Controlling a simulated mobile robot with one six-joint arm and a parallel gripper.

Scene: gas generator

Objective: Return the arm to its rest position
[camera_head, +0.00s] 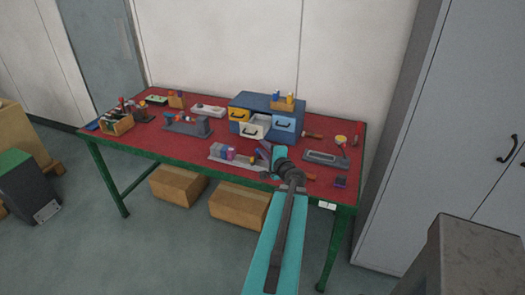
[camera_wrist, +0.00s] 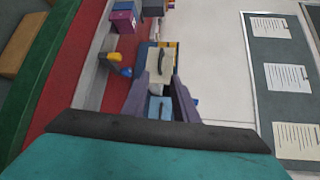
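My teal arm (camera_head: 272,240) reaches from the lower middle of the head view up over the front edge of the red-topped table (camera_head: 186,146). Its end, my gripper (camera_head: 262,153), is over the table in front of the drawer cabinet (camera_head: 262,102) and is small there. In the wrist view the two dark fingers of my gripper (camera_wrist: 161,82) are spread apart with nothing held between them. Part of the cabinet, with a pale drawer front (camera_wrist: 160,62), shows beyond the gap. Whether the fingers touch anything on the table cannot be told.
A grey holder with purple blocks (camera_head: 226,154) sits left of my gripper. A grey tray (camera_head: 326,158) lies right of it. A tall grey locker (camera_head: 450,130) stands to the right. Cardboard boxes (camera_head: 178,186) are under the table.

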